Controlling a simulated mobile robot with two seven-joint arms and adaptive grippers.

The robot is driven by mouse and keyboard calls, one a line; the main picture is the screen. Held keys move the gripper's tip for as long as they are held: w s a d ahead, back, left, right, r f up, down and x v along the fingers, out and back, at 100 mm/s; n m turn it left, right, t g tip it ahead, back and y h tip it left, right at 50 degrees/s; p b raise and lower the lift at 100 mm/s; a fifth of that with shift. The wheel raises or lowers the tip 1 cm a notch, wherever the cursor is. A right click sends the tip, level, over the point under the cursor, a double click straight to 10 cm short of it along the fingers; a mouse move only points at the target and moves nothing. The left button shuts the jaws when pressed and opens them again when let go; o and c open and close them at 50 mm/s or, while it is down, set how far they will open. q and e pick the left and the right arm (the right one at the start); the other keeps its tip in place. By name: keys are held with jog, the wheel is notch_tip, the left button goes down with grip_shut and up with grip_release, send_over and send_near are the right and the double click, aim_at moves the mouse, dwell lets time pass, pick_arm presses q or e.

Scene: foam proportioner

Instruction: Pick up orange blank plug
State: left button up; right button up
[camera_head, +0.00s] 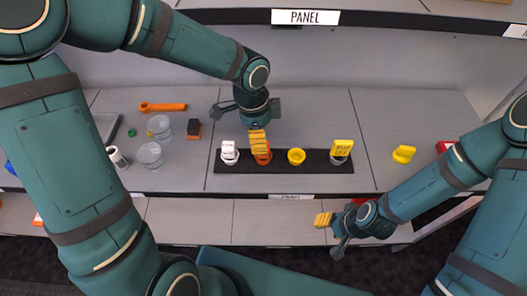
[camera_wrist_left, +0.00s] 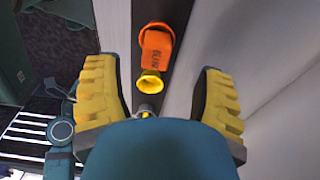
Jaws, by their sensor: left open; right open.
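The orange blank plug (camera_head: 263,159) sits in the black strip (camera_head: 281,168) on the shelf, between a white-tagged plug (camera_head: 229,149) and a yellow round piece (camera_head: 296,156). In the left wrist view, the orange plug (camera_wrist_left: 156,43) shows its lettered tag, beyond the yellow piece (camera_wrist_left: 150,83). My left gripper (camera_head: 258,141) is open over the orange plug and partly hides it. In its wrist view, the yellow-padded fingers (camera_wrist_left: 157,75) are spread wide with nothing held between them. My right gripper (camera_head: 331,232) is open and empty, in front of the shelf edge.
A yellow-tagged plug (camera_head: 342,147) stands at the strip's right end. A loose yellow plug (camera_head: 403,154) lies farther right. An orange wrench (camera_head: 163,107) and clear cups (camera_head: 150,155) are at left. Shelf space between the strip and the loose plug is clear.

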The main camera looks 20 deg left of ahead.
pick_arm(q)
jog(key=shift+s+d+f, duration=0.1)
jog(key=shift+d+f, duration=0.05)
jog(key=shift+f, duration=0.6)
jog(key=f, duration=0.1)
jog(key=f+b, duration=0.1)
jog(key=f, duration=0.1)
jog(key=f+b, duration=0.1)
jog(key=shift+d+f, duration=0.4)
jog(key=shift+r, duration=0.1)
jog(key=shift+c, duration=1.1)
grip_shut()
